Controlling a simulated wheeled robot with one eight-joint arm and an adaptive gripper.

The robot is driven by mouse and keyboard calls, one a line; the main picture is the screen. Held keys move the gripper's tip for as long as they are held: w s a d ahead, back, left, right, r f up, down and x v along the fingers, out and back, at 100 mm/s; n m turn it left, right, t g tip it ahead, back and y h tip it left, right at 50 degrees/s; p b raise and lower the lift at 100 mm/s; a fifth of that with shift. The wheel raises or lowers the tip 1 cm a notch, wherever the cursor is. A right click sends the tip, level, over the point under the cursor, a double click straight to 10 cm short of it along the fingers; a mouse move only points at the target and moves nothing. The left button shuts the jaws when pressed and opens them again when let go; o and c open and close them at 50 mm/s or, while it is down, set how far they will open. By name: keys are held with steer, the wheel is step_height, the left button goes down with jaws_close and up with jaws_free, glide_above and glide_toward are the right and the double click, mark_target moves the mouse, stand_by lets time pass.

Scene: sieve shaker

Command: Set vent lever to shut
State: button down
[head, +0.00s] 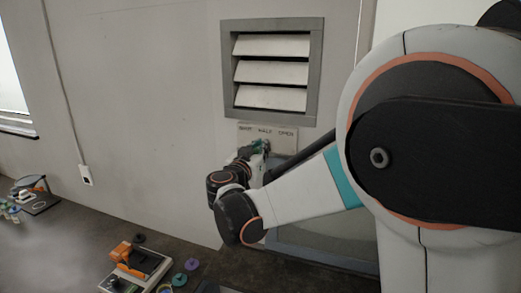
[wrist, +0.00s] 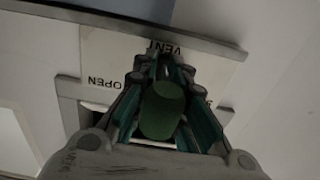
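The vent lever's green knob (wrist: 162,110) shows in the wrist view between the fingers of my gripper (wrist: 163,70). The fingers close in on both sides of it, and their tips come close together beyond the knob. In the head view my gripper (head: 258,148) is at the label plate (head: 284,143), just below the HALF label, and mostly hides the lever. The plate reads SHUT at left, HALF in the middle and OPEN at right. It appears upside down in the wrist view (wrist: 105,55). The louvred vent (head: 271,72) above has tilted slats with dark gaps.
An orange and grey device (head: 138,268) and several small coloured discs (head: 180,279) lie on the dark worktop at lower left. More small items (head: 36,193) lie at far left. A wall socket (head: 86,175) is left of the plate. The wall between is clear.

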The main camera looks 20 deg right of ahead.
steer(key=shift+a, duration=0.15)
steer(key=shift+w+a+m+g+h+b, duration=0.15)
steer(key=shift+w+a+m+g+h, duration=0.2)
steer(key=shift+m+g+h, duration=1.1)
steer(key=shift+w+a+m+g+h+b, duration=0.15)
steer(key=shift+w+m+g+h, duration=0.3)
steer(key=shift+m+g+h, duration=1)
steer(key=shift+w+a+m+g+h+b, duration=0.2)
steer(key=shift+w+m+g+h, duration=0.25)
steer(key=shift+m+g, duration=1.1)
steer(key=shift+n+g, duration=0.35)
steer(key=shift+g, duration=0.5)
steer(key=shift+r, duration=0.1)
steer(key=c, duration=1.9)
jaws_free()
steer(key=shift+o, duration=0.7)
steer(key=shift+a, duration=0.3)
steer(key=shift+d, duration=0.1)
steer(key=shift+d, duration=0.1)
